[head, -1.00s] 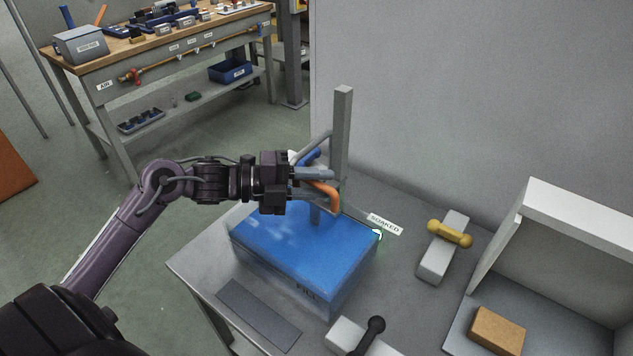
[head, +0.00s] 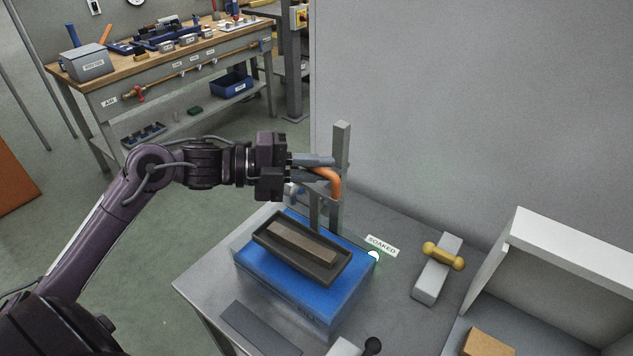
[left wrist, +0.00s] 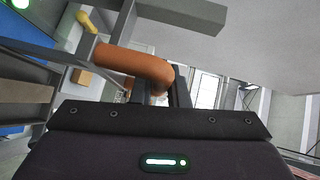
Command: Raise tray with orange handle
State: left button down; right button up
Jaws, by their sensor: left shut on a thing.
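My left gripper (head: 326,168) is shut on the orange handle (head: 333,185), beside an upright grey post (head: 342,145). The handle also shows close up in the left wrist view (left wrist: 130,64). A dark tray (head: 262,242) carries a long grey-brown block (head: 303,243). The tray shows above the blue liquid of the clear tank (head: 290,298), slightly slanted in the picture. Whether its underside is fully clear of the liquid is hard to tell. My right gripper is not in view.
A "SOAKED" sign (head: 382,246) and a lit green lamp (head: 374,258) are at the tank's right corner. A grey block with a yellow handle (head: 443,256) stands to the right, near an open white box (head: 570,260). A wall is behind. A workbench (head: 180,75) stands far left.

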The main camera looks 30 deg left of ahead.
pick_arm(q)
jog(key=shift+w+a+r, duration=0.1)
jog(key=shift+r, duration=0.35)
jog(key=c, duration=1.4)
grip_release()
jog(key=shift+f, duration=0.1)
jog(key=shift+a+f, duration=0.1)
jog(key=b+v, duration=0.2)
jog(key=v, duration=0.5)
jog(key=shift+s+b, duration=0.3)
jog(key=shift+s, duration=0.05)
